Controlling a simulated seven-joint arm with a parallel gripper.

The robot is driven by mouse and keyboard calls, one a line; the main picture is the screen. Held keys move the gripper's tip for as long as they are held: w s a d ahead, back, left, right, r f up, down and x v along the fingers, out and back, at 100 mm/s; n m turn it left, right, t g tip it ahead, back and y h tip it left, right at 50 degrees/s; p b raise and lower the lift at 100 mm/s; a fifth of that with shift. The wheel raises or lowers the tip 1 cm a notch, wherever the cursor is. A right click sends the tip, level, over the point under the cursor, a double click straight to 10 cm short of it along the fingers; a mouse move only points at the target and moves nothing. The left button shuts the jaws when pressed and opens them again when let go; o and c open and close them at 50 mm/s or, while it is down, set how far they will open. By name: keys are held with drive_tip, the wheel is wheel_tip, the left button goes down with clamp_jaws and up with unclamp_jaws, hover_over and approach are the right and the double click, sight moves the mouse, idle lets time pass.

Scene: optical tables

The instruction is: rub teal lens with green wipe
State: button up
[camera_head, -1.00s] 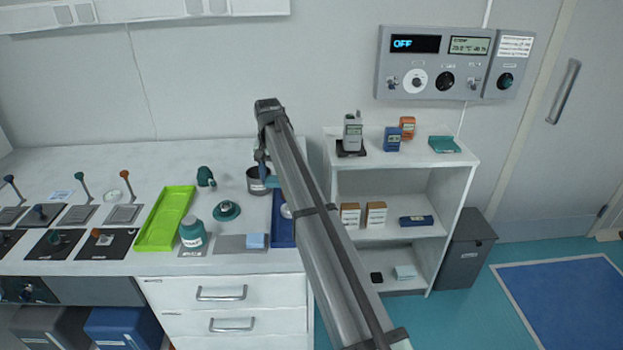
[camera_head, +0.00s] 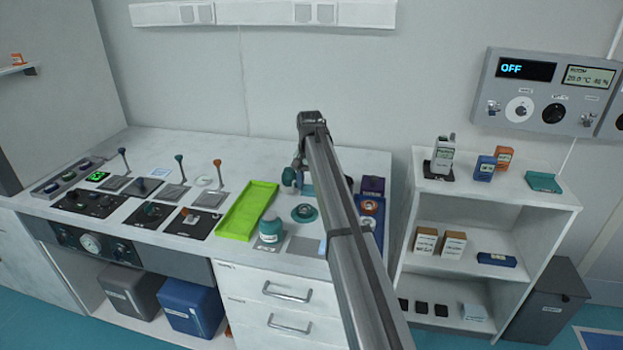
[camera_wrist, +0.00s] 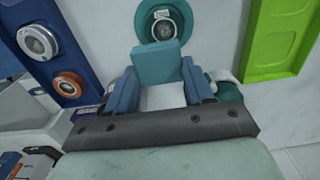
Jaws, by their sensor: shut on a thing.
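The teal lens (camera_head: 304,212), a round glass in a wide teal ring, lies on the bench right of a teal-capped bottle (camera_head: 271,229). The wrist view shows the lens (camera_wrist: 165,25) at the top, just beyond my gripper (camera_wrist: 160,82). My gripper's blue fingers are shut on a flat blue-green block, which I take for the green wipe (camera_wrist: 156,63). The wipe's far edge overlaps the near rim of the lens in the picture; I cannot tell whether they touch. In the head view my arm hides most of the gripper and the wipe.
A bright green tray (camera_head: 247,210) lies left of the lens. A blue tray (camera_wrist: 55,50) holds a silver-rimmed and an orange-rimmed lens. A teal object (camera_head: 289,177) stands behind the lens. A grey plate (camera_head: 300,246) and a purple box (camera_head: 373,186) are near my arm.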

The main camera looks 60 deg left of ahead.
sight(310, 196)
drive_tip(key=shift+f, duration=2.5)
drive_tip(key=shift+s+d+r, duration=0.2)
drive_tip(key=shift+s+d, duration=0.25)
drive_tip(key=shift+s, duration=0.2)
drive_tip(key=shift+s+d+f, duration=0.1)
drive_tip(key=shift+s+d, duration=0.2)
drive_tip(key=shift+s, duration=0.2)
drive_tip(key=shift+s+d, duration=0.25)
drive_tip(key=shift+s, duration=0.2)
drive_tip(key=shift+w+a, duration=0.45)
drive_tip(key=shift+w, duration=0.2)
drive_tip(key=shift+w+a, duration=0.4)
drive_tip(key=shift+w, duration=0.25)
drive_tip(key=shift+w+a, duration=0.2)
drive_tip(key=shift+w, duration=0.1)
drive_tip(key=shift+r, duration=3.8)
drive_tip(key=shift+w, duration=0.1)
